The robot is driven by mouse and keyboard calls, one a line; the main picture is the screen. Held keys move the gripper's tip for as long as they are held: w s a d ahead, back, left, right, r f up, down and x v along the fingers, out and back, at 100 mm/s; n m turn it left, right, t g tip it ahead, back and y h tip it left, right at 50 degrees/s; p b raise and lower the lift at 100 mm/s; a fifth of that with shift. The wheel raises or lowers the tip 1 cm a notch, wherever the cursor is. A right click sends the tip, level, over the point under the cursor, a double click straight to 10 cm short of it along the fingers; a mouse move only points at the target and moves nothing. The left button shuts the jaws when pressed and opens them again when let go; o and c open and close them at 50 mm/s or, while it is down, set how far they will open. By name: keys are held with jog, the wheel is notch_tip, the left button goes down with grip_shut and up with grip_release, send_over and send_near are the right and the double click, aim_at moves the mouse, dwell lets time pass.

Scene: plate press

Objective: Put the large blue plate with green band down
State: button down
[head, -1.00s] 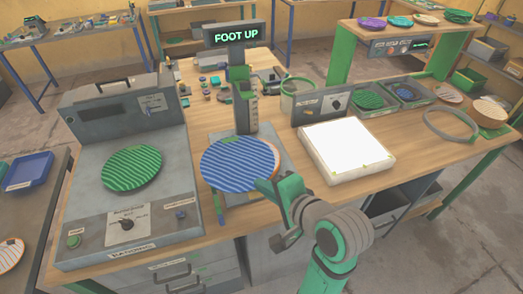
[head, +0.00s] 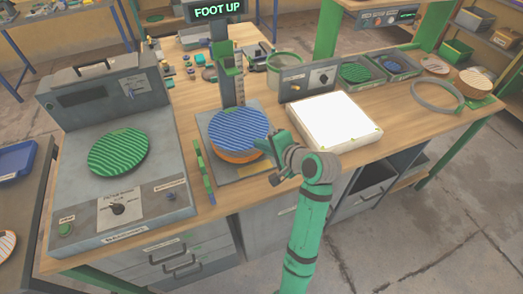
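The large blue plate (head: 238,133) has pale diagonal stripes; I cannot make out a green band on it. It is over an orange plate (head: 238,157) on the grey base of the press (head: 217,173), under the raised green foot. The orange plate's front edge shows below the blue one. Whether the two touch is unclear. My gripper (head: 268,148) is at the blue plate's right front rim and appears shut on it. The fingertips are partly hidden against the rim.
A grey machine with a green striped plate (head: 118,152) stands left. A white lit panel (head: 333,120) is close on the right. The press column (head: 230,75) stands behind the plate, under a sign (head: 218,11) reading "FOOT UP". A grey ring (head: 437,96) lies far right.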

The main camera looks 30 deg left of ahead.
jog(key=shift+w+f, duration=0.2)
jog(key=shift+f, duration=0.1)
jog(key=shift+a+f, duration=0.1)
jog(key=shift+f, duration=1.55)
jog(key=c, duration=2.3)
grip_release()
jog(key=v, duration=1.2)
